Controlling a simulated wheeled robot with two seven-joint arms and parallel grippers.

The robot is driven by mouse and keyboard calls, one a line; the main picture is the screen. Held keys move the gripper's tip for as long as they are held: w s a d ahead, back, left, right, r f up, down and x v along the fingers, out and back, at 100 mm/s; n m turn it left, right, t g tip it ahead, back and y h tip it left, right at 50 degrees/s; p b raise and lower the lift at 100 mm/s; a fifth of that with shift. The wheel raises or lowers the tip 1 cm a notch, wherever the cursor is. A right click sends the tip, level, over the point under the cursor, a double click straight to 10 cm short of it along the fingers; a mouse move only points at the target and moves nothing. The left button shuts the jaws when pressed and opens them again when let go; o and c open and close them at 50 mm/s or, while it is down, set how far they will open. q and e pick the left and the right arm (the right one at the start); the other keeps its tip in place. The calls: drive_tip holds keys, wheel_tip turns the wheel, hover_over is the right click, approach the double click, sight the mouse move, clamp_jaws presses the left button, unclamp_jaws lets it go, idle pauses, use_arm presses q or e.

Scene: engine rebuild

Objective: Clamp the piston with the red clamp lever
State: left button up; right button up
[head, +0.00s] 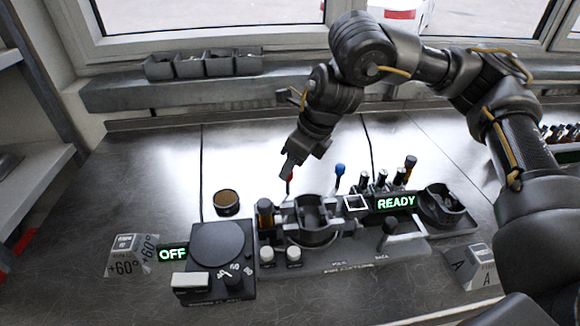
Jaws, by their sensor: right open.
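The red clamp lever (289,187) shows as a small red tip behind the grey fixture with the round dark holder (313,237). My right gripper (289,172) reaches down from the upper right, with its fingertips at the top of the red lever. It is open; I cannot tell whether the fingers touch the lever or stand around it. The lever is partly hidden by the gripper. A dark cylindrical shape sits in the round holder; I cannot tell for sure that it is the piston. My left gripper is not in view.
A hot plate unit (219,244) with an OFF display (173,254) stands left of the fixture. A brown-topped tin (227,203) is behind it. A blue-tipped tool (340,170), several upright tools and a READY display (396,203) stand right.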

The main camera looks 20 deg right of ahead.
drive_tip(key=v, duration=0.8)
drive_tip(key=shift+r, duration=0.35)
drive_tip(key=shift+s+d, duration=0.1)
drive_tip(key=shift+s, duration=0.05)
